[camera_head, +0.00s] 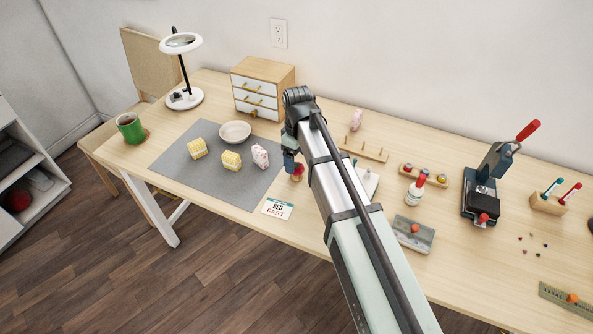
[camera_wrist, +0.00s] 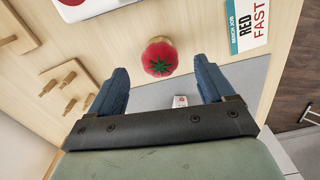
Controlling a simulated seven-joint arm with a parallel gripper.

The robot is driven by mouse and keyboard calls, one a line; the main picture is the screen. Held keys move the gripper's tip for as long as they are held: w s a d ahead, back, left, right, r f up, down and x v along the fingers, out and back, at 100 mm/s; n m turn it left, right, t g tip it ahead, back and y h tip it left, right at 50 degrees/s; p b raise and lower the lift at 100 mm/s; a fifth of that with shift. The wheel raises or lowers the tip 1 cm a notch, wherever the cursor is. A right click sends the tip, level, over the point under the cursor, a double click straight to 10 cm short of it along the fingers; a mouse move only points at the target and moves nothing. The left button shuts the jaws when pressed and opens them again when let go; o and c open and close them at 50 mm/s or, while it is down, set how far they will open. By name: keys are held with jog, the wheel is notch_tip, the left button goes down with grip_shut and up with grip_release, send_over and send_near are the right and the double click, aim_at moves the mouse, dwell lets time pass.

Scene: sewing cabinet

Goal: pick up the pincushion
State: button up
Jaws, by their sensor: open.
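The pincushion (camera_wrist: 159,59) is red and round with a green star-shaped top. In the wrist view it sits on the bare wood table near the upper middle, ahead of my fingertips and between their lines. In the head view the pincushion (camera_head: 297,174) shows partly, just beside my gripper (camera_head: 291,164). In the wrist view my gripper (camera_wrist: 166,75) has its two blue fingers wide apart with nothing between them. The pincushion looks apart from both fingers, though its height gap to them is hard to tell.
A wooden peg rack (camera_wrist: 65,90) stands to the left. A grey mat (camera_head: 187,172) holds patterned blocks and a bowl (camera_head: 235,132). Small drawers (camera_head: 262,88) stand behind. Bare wood surrounds the pincushion.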

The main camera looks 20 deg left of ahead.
aim_at(297, 165)
jog(key=shift+f, duration=3)
jog(key=c, duration=1.1)
jog(key=shift+r, duration=0.1)
